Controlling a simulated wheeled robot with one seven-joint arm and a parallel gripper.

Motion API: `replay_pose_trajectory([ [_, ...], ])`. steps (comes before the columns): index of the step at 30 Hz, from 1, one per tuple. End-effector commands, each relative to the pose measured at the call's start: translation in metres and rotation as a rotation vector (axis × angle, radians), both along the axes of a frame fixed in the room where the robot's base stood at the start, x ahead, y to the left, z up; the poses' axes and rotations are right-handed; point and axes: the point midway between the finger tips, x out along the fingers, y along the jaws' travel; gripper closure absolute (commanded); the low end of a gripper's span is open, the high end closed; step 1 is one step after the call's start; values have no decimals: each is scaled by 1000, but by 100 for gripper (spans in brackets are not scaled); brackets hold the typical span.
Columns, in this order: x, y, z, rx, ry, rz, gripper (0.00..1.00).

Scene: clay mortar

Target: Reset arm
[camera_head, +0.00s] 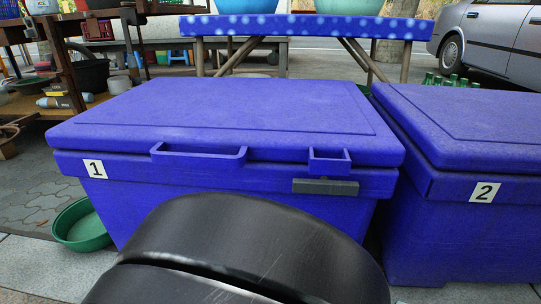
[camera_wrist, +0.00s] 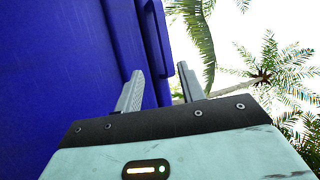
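My gripper (camera_wrist: 161,70) shows in the wrist view with its two grey fingers apart, so it is open. A blue surface, apparently one of the lidded boxes, fills the left of that view, and a raised blue edge shows behind and between the fingers. I cannot tell whether the fingers touch it. In the head view the gripper is hidden; only a black rounded part of my arm shows at the bottom, in front of the blue box labelled 1 (camera_head: 230,110). That box's lid is closed, with a handle (camera_head: 198,158) on its front edge.
A second closed blue box labelled 2 (camera_head: 475,125) stands at the right. A green bowl (camera_head: 84,228) is on the ground at the left. A dotted blue table (camera_head: 305,27) and a wooden shelf (camera_head: 62,60) stand behind. Palm leaves (camera_wrist: 272,75) show in the wrist view.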

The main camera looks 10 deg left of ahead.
Motion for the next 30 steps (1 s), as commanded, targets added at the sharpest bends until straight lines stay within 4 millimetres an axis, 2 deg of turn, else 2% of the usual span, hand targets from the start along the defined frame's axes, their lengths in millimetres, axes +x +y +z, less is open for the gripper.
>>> replay_pose_trajectory([
  [11,-2,-2,-2,0,0,-1,61],
  [14,6,-2,4,-15,29,-16,61],
  [20,57,-8,34,-180,287,-99,61],
  [24,85,-15,55,-385,521,-93,61],
  [27,90,-21,71,-537,648,-42,61],
  [30,87,-30,90,-686,735,31,61],
])
